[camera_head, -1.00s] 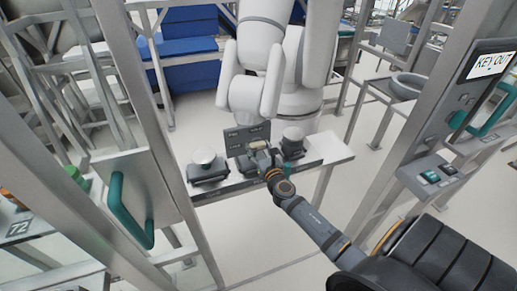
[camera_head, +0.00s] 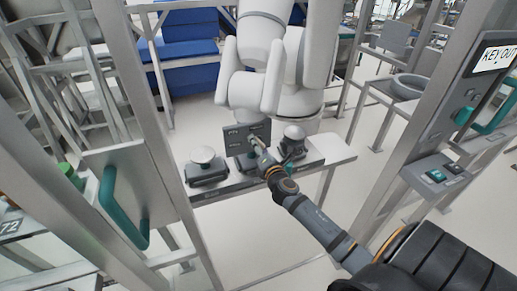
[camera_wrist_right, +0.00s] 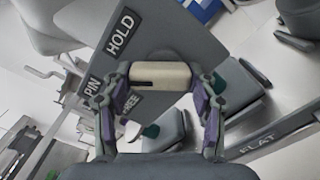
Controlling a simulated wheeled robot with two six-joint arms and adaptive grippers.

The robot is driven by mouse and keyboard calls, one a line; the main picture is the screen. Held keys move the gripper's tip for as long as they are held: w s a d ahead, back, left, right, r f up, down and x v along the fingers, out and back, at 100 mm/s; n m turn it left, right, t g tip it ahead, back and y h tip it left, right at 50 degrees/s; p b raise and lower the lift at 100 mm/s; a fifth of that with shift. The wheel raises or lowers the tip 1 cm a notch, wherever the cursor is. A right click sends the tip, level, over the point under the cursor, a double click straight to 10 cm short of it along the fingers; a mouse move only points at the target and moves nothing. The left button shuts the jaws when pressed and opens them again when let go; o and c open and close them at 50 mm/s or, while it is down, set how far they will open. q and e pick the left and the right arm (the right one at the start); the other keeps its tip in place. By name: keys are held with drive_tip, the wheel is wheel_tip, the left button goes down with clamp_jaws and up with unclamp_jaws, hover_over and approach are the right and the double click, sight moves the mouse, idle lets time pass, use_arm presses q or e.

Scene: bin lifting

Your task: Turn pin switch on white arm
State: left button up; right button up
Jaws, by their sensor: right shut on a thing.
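The pin switch is a beige bar-shaped knob (camera_wrist_right: 160,75) on a dark grey panel (camera_head: 235,138) that stands before the white arm (camera_head: 262,65). In the right wrist view, the panel looks tilted, with the labels HOLD, PIN and a partly covered FREE beside the knob. A dark slot shows at the knob's left end. My right gripper (camera_wrist_right: 160,103) is shut on the knob, one finger at each end. In the head view, my right gripper (camera_head: 257,143) reaches the panel's front and mostly hides the knob. My left gripper is not in view.
Metal posts with teal handles (camera_head: 118,208) frame both sides. A KEY OUT panel (camera_head: 496,57) stands at right.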

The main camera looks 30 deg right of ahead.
drive_tip(key=m+b, duration=0.1)
drive_tip(key=m, duration=0.2)
drive_tip(key=shift+d+m+b, duration=0.1)
drive_tip(key=shift+m+b, duration=0.85)
drive_tip(key=shift+m, duration=1.05)
drive_tip(key=shift+r, duration=0.1)
drive_tip(key=o, duration=1.1)
drive_tip(key=shift+o, duration=0.2)
drive_tip(key=shift+s, duration=0.15)
drive_tip(key=v, duration=1.1)
drive_tip(key=shift+s, duration=0.4)
